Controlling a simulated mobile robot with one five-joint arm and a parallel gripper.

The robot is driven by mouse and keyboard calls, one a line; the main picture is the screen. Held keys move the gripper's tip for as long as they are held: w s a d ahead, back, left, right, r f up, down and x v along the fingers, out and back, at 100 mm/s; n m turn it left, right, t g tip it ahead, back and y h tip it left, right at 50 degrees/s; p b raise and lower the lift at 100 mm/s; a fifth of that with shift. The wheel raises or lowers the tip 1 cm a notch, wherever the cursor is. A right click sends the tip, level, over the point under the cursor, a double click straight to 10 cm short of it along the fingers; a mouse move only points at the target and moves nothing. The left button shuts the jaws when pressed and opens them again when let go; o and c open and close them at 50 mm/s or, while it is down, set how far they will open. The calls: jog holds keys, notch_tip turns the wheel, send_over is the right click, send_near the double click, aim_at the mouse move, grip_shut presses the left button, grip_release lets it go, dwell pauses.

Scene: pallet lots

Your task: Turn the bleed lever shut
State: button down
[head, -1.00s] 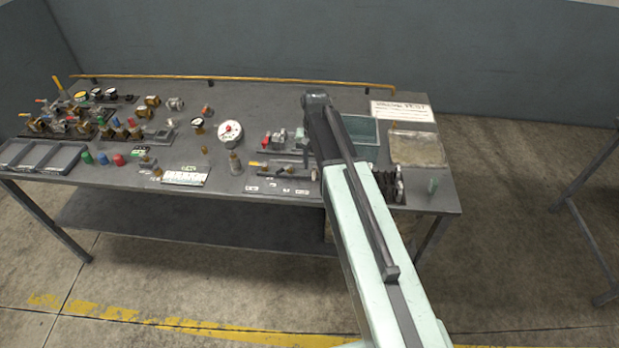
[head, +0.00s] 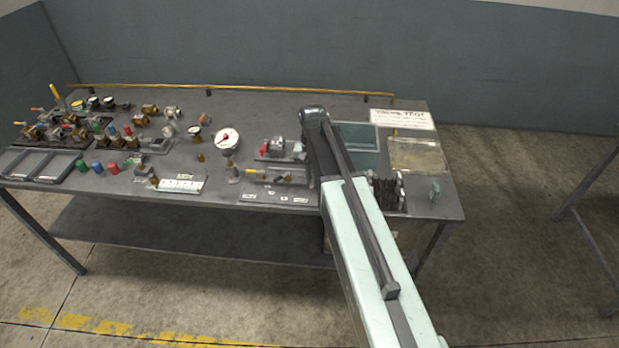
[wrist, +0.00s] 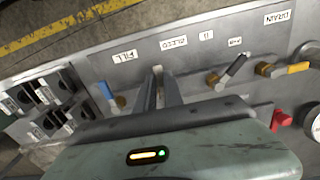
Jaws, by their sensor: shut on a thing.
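In the wrist view my gripper (wrist: 158,78) points at a grey panel (wrist: 195,61), its two fingers close together on a small thing below the BLEED label (wrist: 173,43). Only a pale tip of this thing shows between the fingertips, which fits the bleed lever; its angle and body are hidden. A blue lever (wrist: 107,91) on a brass body stands left of the fingers, near the FILL label. In the head view my arm hides the gripper and the held thing.
A yellow lever (wrist: 298,68) lies farther right, near the DRAIN label. A red handle (wrist: 281,119) and a gauge are at the right edge of the wrist view. In the head view the bench (head: 240,108) holds several valves at left, a white-faced gauge (head: 227,139) and a teal tray (head: 358,137).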

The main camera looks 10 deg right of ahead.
jog(key=m, duration=0.1)
jog(key=w+a+m, duration=0.1)
jog(key=m, duration=0.3)
jog(key=shift+w+a, duration=0.15)
jog(key=shift+a, duration=0.2)
jog(key=m, duration=0.2)
jog(key=w+m, duration=0.1)
jog(key=a+m, duration=0.1)
jog(key=m, duration=0.1)
jog(key=shift+w+m, duration=0.3)
jog(key=shift+w, duration=0.05)
jog(key=m, duration=0.1)
jog(key=w+m, duration=0.1)
jog(key=m, duration=0.1)
jog(key=shift+w+a, duration=0.1)
jog(key=shift+w+m, duration=0.25)
jog(key=shift+m, duration=0.7)
jog(key=shift+w+m, duration=0.25)
jog(key=shift+m, duration=0.7)
jog(key=c, duration=1.5)
grip_release()
jog(key=shift+w, duration=0.1)
jog(key=shift+o, duration=0.2)
jog(key=shift+d, duration=0.2)
